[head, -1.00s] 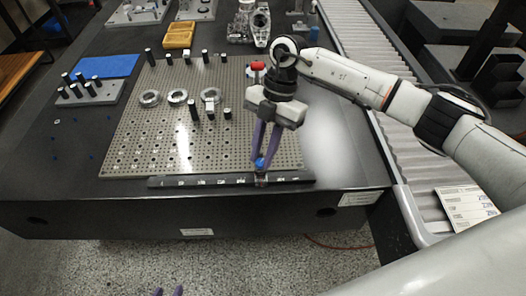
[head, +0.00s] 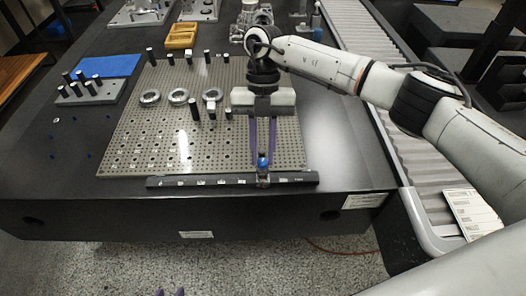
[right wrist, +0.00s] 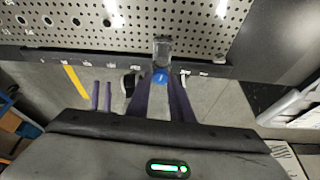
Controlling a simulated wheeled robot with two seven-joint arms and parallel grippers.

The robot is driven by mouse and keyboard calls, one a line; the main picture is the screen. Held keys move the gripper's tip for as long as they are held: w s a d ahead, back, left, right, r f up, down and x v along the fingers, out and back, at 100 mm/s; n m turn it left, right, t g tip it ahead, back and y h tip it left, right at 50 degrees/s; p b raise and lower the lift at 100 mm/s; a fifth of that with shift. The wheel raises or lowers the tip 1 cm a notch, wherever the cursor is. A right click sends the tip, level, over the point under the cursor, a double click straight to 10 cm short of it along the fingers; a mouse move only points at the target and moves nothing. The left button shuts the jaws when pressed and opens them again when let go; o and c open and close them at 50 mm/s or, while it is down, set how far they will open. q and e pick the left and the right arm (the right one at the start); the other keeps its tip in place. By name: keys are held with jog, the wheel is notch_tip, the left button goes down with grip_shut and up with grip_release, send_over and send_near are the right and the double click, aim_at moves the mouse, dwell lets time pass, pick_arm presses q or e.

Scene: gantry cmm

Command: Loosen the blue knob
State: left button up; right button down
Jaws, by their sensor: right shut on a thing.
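The blue knob (head: 263,162) sits on a small clear-and-metal fitting at the dark rail (head: 215,182) along the front of the perforated plate. My right gripper (head: 262,158) points down from above, its purple fingers closed around the knob. In the right wrist view, the knob (right wrist: 160,75) shows between the fingertips, which partly cover it. The fitting (right wrist: 162,48) shows beyond it.
The perforated plate (head: 150,140) carries several black posts and metal rings (head: 178,96). A blue mat (head: 105,66) and a post block (head: 88,92) lie left. A yellow tray (head: 181,36) stands behind. A roller conveyor (head: 355,60) runs along the right.

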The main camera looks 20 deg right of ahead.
dwell(0.4)
jog(key=c, duration=1.6)
grip_release()
jog(key=shift+o, duration=0.2)
jog(key=shift+r, duration=0.15)
jog(key=v, duration=1)
